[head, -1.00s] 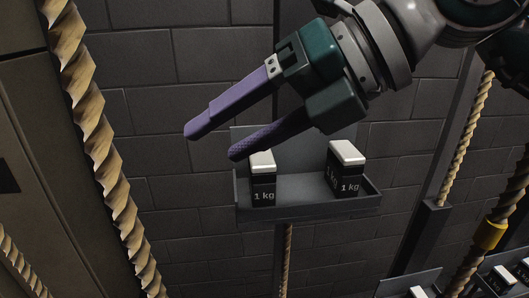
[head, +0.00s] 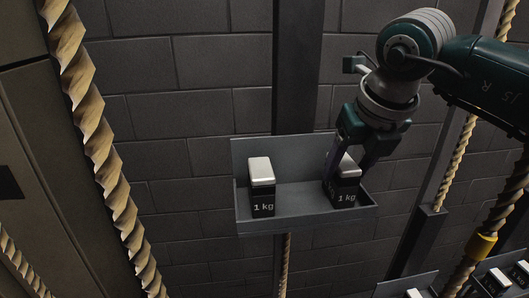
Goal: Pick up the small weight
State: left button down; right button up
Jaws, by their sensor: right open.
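Two small dark weights with white tops and "1 kg" labels stand upright on a grey tray. The left weight (head: 262,190) stands alone at the tray's left side. The right weight (head: 346,196) stands at the tray's right side. My right gripper (head: 345,185) points down over the right weight, its fingers open on either side of it. The fingers hide part of the weight's top and sides; whether they touch it I cannot tell. The tray (head: 305,211) has a low front rim and a taller back plate. My left gripper is not in view.
A thick twisted rope (head: 95,140) hangs at the left. A rope with a yellow band (head: 481,246) hangs at the right. More trays with white-topped weights (head: 497,277) are at the lower right. A dark brick wall stands behind.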

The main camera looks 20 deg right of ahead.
jog(key=shift+x, duration=1.6)
jog(key=shift+w, duration=0.15)
jog(key=shift+c, duration=0.2)
jog(key=shift+r, duration=0.1)
grip_shut()
jog(key=shift+r, duration=0.1)
